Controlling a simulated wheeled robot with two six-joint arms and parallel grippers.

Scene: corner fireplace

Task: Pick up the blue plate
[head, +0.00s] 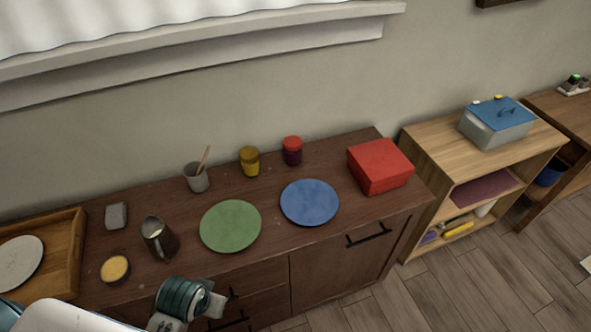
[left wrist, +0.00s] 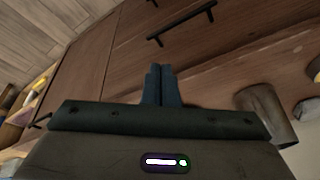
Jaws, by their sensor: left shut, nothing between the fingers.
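The blue plate (head: 310,202) lies flat on the dark wooden cabinet top, between the green plate (head: 231,226) and a red box (head: 380,166). Nothing covers it in the head view. My left arm comes in at the bottom left of the head view, in front of the cabinet, apart from the plate. In the left wrist view my left gripper (left wrist: 161,85) is shut and empty, with the cabinet's drawer fronts and handles beyond it. The blue plate cannot be made out in that view. My right gripper is not in view.
A metal pitcher (head: 159,239), a yellow-topped bowl (head: 115,269), a grey block (head: 116,215) and a wooden tray (head: 75,248) are at the left. A grey cup (head: 196,178), a yellow jar (head: 249,162) and a red-lidded jar (head: 292,151) stand behind the plates.

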